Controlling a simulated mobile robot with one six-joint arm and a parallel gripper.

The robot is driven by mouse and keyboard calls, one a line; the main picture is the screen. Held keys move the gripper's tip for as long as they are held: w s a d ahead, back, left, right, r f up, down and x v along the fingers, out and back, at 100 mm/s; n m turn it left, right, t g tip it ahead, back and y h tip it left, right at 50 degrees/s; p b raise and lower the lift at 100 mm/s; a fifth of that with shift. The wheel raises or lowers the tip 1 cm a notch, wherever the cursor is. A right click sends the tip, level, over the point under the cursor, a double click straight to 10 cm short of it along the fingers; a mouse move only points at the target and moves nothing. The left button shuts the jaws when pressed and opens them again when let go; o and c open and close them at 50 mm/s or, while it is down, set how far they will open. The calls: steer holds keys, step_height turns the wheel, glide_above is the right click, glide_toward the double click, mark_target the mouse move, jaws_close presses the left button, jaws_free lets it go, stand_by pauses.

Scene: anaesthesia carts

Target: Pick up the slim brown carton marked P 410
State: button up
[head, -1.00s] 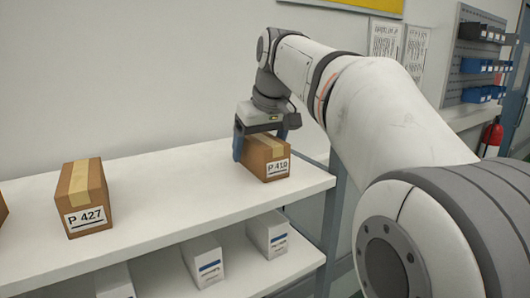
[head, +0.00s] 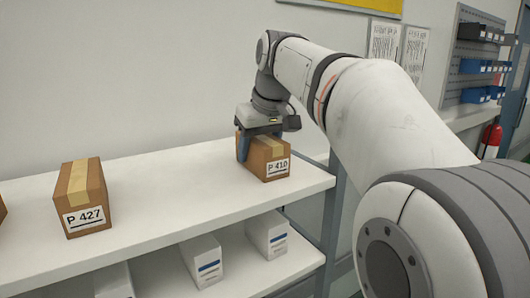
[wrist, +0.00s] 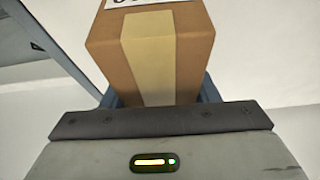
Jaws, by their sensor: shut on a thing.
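The slim brown carton marked P 410 (head: 271,160) stands upright at the right end of the upper white shelf, its label facing the front. Tan tape runs over its top. My gripper (head: 258,147) is over it from above and shut on it, with a blue-grey finger against its left side. The other finger is mostly hidden in the head view. In the wrist view the carton (wrist: 188,50) sits between both fingers, its label cut off at the top edge. I see no clear gap under the carton.
A brown carton marked P 427 (head: 84,198) stands to the left on the same shelf (head: 170,190). Part of another brown carton shows at the left edge. White boxes (head: 203,262) stand on the lower shelf. Bare shelf lies between the two marked cartons.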

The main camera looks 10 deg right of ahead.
steer(key=c, duration=0.4)
steer(key=shift+r, duration=0.1)
steer(key=shift+c, duration=0.2)
